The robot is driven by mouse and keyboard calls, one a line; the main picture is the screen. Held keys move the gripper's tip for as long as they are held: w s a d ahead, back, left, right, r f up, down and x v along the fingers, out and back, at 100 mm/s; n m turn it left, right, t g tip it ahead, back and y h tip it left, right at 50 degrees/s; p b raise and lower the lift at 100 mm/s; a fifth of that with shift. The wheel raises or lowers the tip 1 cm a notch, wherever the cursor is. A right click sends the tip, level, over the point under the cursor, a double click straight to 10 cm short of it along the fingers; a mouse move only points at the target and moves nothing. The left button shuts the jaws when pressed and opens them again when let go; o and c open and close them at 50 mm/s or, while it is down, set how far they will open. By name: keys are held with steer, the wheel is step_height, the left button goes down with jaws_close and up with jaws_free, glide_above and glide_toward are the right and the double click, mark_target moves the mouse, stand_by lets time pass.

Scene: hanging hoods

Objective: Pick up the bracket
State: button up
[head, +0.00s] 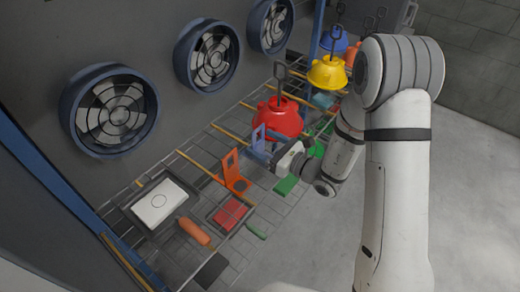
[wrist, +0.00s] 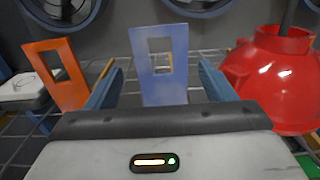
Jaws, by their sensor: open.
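A light blue bracket (head: 258,137), an upright plate with a rectangular cut-out, stands on the wire rack. In the wrist view the blue bracket (wrist: 165,85) appears between the two blue fingers of my gripper (wrist: 161,78), with gaps on both sides. My gripper (head: 268,147) is open and low over the rack in the head view, close to this bracket. I cannot tell how deep the plate is between the fingers. A second, orange bracket (head: 233,172) stands to the left; it also shows in the wrist view (wrist: 58,75).
A red hood (head: 279,118) with a hook stands close right of the blue bracket. A yellow hood (head: 327,73) and a blue one (head: 334,40) are farther back. A white box (head: 160,202) in a tray, an orange handle (head: 194,232) and a red block (head: 229,215) lie nearer.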

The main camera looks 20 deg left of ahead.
mark_target(253, 138)
steer(key=p+x, duration=0.1)
steer(key=x, duration=0.3)
steer(key=shift+a, duration=0.2)
steer(key=shift+c, duration=0.2)
steer(key=c, duration=1.3)
steer(key=shift+c, duration=0.2)
